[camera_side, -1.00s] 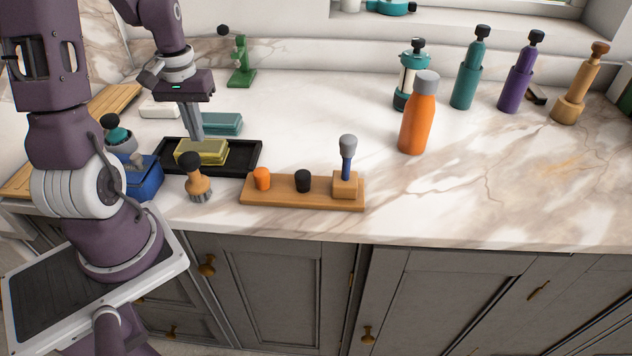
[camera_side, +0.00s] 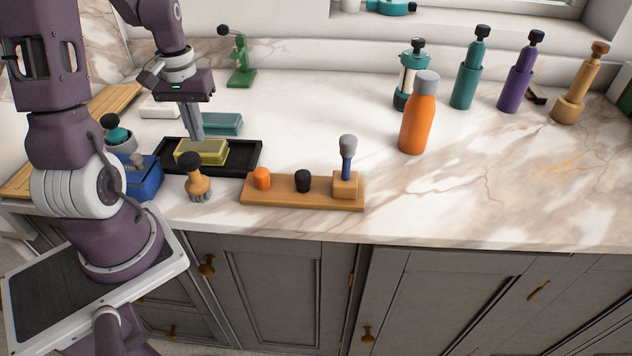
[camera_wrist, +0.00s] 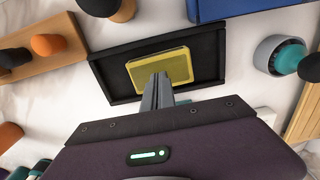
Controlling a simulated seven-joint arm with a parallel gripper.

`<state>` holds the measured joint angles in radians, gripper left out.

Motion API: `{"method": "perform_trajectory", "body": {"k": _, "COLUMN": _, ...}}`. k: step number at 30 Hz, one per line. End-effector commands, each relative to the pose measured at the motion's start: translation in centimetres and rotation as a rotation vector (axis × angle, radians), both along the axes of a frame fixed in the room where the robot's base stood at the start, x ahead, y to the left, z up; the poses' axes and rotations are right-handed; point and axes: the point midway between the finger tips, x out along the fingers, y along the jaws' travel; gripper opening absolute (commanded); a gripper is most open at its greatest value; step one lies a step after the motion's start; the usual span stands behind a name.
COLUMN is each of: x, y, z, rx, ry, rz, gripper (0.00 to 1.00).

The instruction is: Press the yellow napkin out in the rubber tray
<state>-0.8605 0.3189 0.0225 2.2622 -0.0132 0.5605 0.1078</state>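The yellow napkin (camera_side: 203,152) is a folded, flat block lying in the black rubber tray (camera_side: 247,160). In the wrist view the napkin (camera_wrist: 162,68) lies inside the tray (camera_wrist: 112,88), with bare tray floor on both sides of it. My gripper (camera_side: 196,139) points down with its fingers together, the tips at the napkin's top. In the wrist view the fingers (camera_wrist: 163,78) look closed side by side and overlap the napkin's near edge. I cannot tell whether the tips press on it or hover just above. Nothing shows between the fingers.
A teal block (camera_side: 222,124) and a white block (camera_side: 160,109) lie behind the tray. A wooden-handled brush (camera_side: 197,180), a blue box (camera_side: 144,180) and a wooden rack (camera_side: 275,193) stand in front. An orange bottle (camera_side: 418,115) stands right; the counter between is clear.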

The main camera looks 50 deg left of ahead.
Motion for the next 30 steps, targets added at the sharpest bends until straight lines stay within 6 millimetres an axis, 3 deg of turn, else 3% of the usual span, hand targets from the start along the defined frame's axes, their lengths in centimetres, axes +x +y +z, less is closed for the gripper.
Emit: {"method": "perform_trajectory", "body": {"k": 30, "x": 0.0, "y": 0.0, "z": -1.7, "rx": -0.001, "ry": 0.001, "rz": 0.0, "gripper": 0.0}}
